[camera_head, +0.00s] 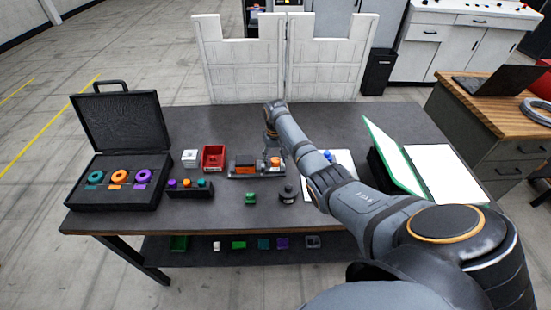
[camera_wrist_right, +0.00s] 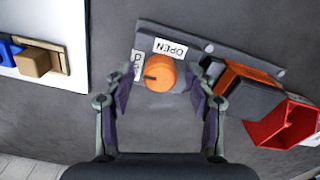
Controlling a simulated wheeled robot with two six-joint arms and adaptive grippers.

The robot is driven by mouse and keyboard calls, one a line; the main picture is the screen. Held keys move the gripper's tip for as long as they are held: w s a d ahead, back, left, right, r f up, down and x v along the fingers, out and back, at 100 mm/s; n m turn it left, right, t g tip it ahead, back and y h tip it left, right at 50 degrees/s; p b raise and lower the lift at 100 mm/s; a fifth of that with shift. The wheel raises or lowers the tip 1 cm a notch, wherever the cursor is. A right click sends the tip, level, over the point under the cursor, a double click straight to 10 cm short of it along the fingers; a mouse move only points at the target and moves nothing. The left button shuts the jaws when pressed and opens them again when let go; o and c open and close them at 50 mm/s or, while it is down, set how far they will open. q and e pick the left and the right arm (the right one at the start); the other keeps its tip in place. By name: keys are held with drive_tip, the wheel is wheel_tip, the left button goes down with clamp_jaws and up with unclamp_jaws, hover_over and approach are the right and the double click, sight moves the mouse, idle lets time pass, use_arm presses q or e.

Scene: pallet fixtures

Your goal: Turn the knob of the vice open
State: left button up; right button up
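The vice (camera_head: 243,172) sits on the middle of the dark table, a grey base with an orange and dark jaw block (camera_wrist_right: 250,88) at one end. Its round orange knob (camera_head: 275,161) is at the other end and shows in the wrist view (camera_wrist_right: 160,72). A dark mark on the knob points left there, towards a partly hidden label. My left gripper is not seen.
A red bin (camera_head: 214,156), a white box (camera_head: 190,158) and an open black case (camera_head: 112,192) with coloured rings stand left. A small green part (camera_head: 250,198) and a dark round piece (camera_head: 288,194) lie in front. A green-edged folder (camera_head: 391,157) stands right.

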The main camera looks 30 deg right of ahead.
drive_tip(key=shift+c, duration=2.3)
drive_tip(key=c, duration=0.5)
drive_tip(key=shift+c, duration=0.8)
drive_tip(key=shift+r+m+p, duration=0.2)
drive_tip(key=shift+m+p, duration=0.95)
drive_tip(key=shift+m, duration=0.15)
drive_tip(key=m+p, duration=0.2)
drive_tip(key=m, duration=0.3)
drive_tip(key=shift+w+m, duration=0.1)
drive_tip(key=shift+m, duration=0.2)
drive_tip(key=m+p, duration=0.1)
drive_tip(key=m, duration=0.3)
drive_tip(key=shift+f+p, duration=0.1)
drive_tip(key=shift+p, duration=0.25)
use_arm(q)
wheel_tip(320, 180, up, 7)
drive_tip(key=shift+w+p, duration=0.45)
use_arm(e)
drive_tip(key=m, duration=0.5)
drive_tip(key=shift+d+m, duration=0.1)
drive_tip(key=shift+m, duration=0.2)
